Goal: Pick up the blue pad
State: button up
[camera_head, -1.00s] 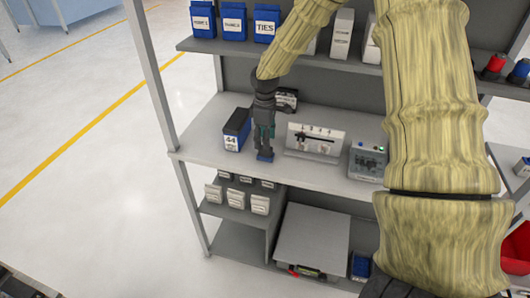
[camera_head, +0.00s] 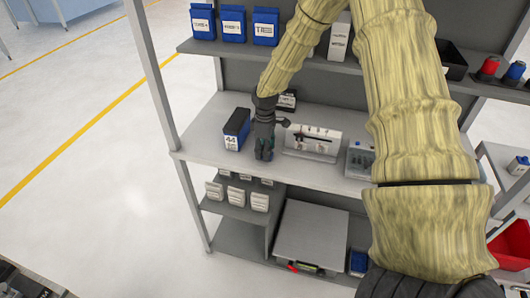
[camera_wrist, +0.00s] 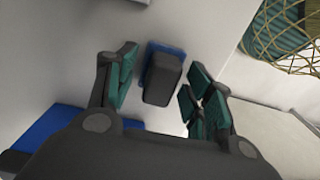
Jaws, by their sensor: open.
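The blue pad (camera_wrist: 150,66) lies on the workbench surface in the wrist view, with a dark block on its top. It sits between the spread teal-lined fingers of my gripper (camera_wrist: 162,78), with a gap on each side. In the head view my gripper (camera_head: 264,157) points down near the bench's front edge and hides the pad. The gripper is open and holds nothing.
A blue and black box (camera_head: 236,129) stands close left of my gripper. A white panel with a dark tool (camera_head: 312,140) and a grey device (camera_head: 360,160) stand to the right. Blue boxes (camera_head: 233,24) line the shelf above. Small bins (camera_head: 238,196) sit below.

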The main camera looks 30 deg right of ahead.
jog(key=c, duration=1.1)
jog(key=shift+r, duration=0.1)
jog(key=shift+r+b, duration=0.6)
jog(key=shift+r, duration=0.15)
jog(key=shift+r+b, duration=0.45)
jog(key=shift+r, duration=0.4)
jog(key=s+a+b, duration=0.1)
jog(key=s+a, duration=0.2)
jog(key=s, duration=0.1)
jog(key=s+a+r+b, duration=0.1)
jog(key=s+a+b, duration=0.1)
jog(key=s, duration=0.3)
jog(key=s+a+b, duration=0.1)
jog(key=s+a, duration=0.3)
jog(key=shift+s+r+b, duration=0.15)
jog(key=shift+r+b, duration=0.2)
jog(key=shift+b, duration=0.05)
